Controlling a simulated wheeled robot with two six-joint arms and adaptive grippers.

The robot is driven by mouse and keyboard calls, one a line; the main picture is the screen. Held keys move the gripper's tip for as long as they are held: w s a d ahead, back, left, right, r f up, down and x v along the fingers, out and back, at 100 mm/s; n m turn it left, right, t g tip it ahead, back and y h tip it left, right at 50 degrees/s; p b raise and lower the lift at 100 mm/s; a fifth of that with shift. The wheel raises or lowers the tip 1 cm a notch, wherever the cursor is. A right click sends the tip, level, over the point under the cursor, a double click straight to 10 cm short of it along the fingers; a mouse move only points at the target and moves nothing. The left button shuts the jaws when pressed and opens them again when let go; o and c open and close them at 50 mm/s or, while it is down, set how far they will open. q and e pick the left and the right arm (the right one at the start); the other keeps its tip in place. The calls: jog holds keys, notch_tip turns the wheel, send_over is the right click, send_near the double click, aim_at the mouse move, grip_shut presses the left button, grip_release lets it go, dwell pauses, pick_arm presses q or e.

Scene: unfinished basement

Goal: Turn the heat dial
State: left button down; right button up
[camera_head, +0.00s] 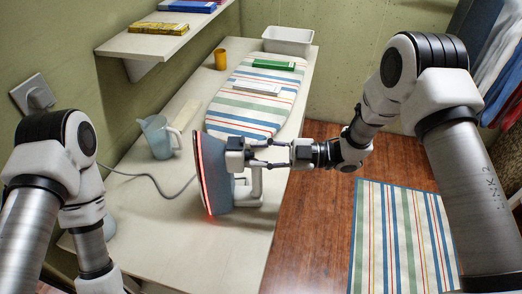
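A clothes iron (212,172) stands upright on its heel on the white table, and its soleplate edge glows red toward the left. A white handle part (256,184) shows on its right side. My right gripper (248,154) reaches in from the right, its fingers spread apart and their tips at the iron's upper body.
The white table (151,213) also holds a blue-grey jug (158,137), a yellow cup (221,59), a white bin (288,40) and a striped ironing pad (243,107). The iron's cord runs left to a wall socket (34,93). A shelf (160,40) juts from the wall.

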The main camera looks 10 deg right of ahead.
jog(key=shift+c, duration=0.3)
grip_shut()
jog(key=shift+f+n+b, duration=0.35)
jog(key=shift+n+b, duration=0.05)
jog(key=shift+b, duration=0.4)
jog(key=shift+r, duration=0.1)
jog(key=shift+r+n, duration=0.15)
jog(key=shift+n, duration=0.15)
jog(key=shift+o, duration=0.3)
grip_release()
jog(key=shift+d, duration=0.1)
jog(key=s+d, duration=0.2)
jog(key=d, duration=0.9)
jog(key=shift+d, duration=0.3)
